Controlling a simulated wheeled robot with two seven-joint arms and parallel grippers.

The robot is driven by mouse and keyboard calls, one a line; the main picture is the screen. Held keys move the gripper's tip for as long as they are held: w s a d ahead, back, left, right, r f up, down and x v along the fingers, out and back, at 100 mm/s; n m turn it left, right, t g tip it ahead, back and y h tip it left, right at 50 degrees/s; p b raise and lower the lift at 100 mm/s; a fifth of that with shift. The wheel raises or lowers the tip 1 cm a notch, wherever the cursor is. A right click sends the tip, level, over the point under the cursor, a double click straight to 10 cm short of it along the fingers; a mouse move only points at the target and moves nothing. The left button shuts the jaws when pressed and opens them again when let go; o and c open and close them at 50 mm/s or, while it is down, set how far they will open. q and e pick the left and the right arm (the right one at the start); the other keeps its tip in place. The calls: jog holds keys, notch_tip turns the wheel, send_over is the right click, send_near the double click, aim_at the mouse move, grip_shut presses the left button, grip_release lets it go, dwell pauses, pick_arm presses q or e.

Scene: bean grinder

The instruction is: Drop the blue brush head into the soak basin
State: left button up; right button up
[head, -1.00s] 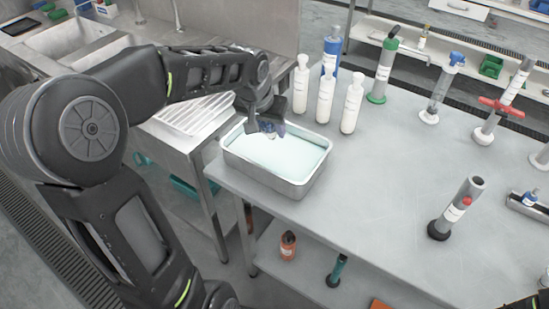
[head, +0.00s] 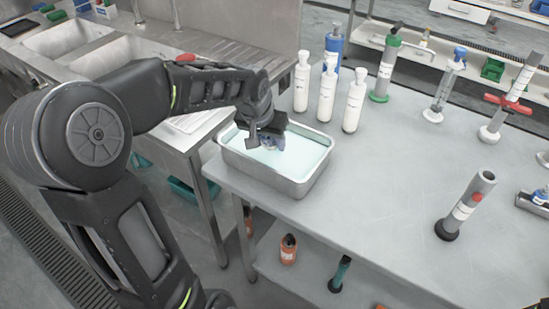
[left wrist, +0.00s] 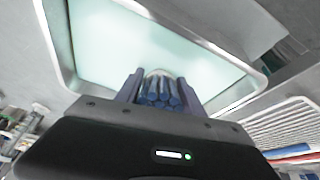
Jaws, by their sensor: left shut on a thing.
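The soak basin (head: 287,182) is a rectangular metal pan with pale aqua liquid, at the left end of the grey table. My left gripper (head: 266,142) is over the basin, with its fingers pointing down. It is shut on the blue brush head (head: 273,144), which shows as a small blue piece below the fingers. In the left wrist view the brush head (left wrist: 160,92) shows as a cluster of blue bristles between the fingers, with the basin's liquid (left wrist: 150,40) behind it. I cannot tell whether it touches the liquid. My right gripper is not in view.
Several white bottles (head: 326,95) stand right behind the basin. A green-based brush tool (head: 385,70) and other upright tools stand farther right. A grey cylinder tool (head: 467,205) stands at front right. The table's middle is clear. A sink (head: 110,52) is at back left.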

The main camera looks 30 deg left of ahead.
pick_arm(q)
jog(key=shift+f, duration=0.1)
jog(key=o, duration=1.4)
jog(key=v, duration=0.7)
jog(key=shift+s+r, duration=0.2)
jog(key=shift+r, duration=0.15)
